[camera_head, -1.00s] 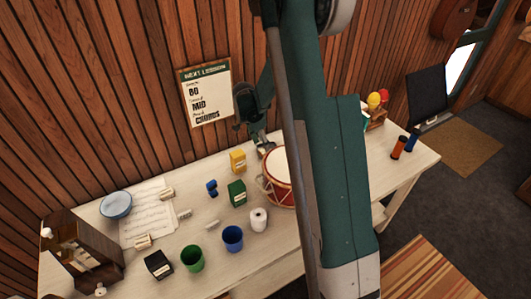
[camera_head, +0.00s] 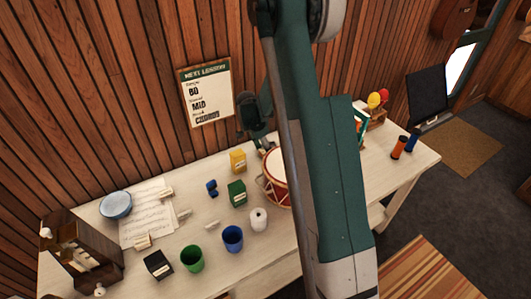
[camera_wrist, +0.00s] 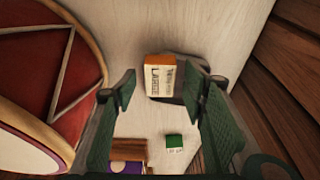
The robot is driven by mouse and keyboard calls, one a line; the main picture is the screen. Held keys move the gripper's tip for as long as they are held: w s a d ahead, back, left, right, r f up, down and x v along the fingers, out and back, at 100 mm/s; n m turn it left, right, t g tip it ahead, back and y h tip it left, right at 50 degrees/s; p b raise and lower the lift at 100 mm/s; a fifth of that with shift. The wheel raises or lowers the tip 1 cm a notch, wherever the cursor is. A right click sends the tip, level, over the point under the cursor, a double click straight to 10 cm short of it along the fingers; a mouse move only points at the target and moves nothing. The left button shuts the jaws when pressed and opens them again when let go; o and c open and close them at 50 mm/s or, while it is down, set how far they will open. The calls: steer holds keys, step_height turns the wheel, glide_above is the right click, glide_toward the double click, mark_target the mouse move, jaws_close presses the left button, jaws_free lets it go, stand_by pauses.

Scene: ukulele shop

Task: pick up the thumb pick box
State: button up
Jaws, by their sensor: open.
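A small box with an orange side and a cream face marked "LARGE" (camera_wrist: 160,77) lies in the wrist view, ahead of and between my fingers. I take it for the thumb pick box, though the rest of its print is too small to read. My gripper (camera_wrist: 165,112) is open, with one green-padded finger on each side and nothing held. In the head view, my gripper (camera_head: 263,143) hangs low over the back of the table behind the drum. A yellow box (camera_head: 238,161) stands to its left there; I cannot tell whether it is the same box.
A red drum (camera_wrist: 50,75) is close to the left finger; it also shows in the head view (camera_head: 276,178). The plank wall (camera_wrist: 282,85) rises close on the right. A green box (camera_head: 237,193), blue cup (camera_head: 232,239) and green cup (camera_head: 191,259) stand farther forward.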

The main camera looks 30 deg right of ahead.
steer(key=c, duration=0.9)
step_height(320, 180, up, 10)
steer(key=shift+p, duration=0.35)
stand_by(0.6)
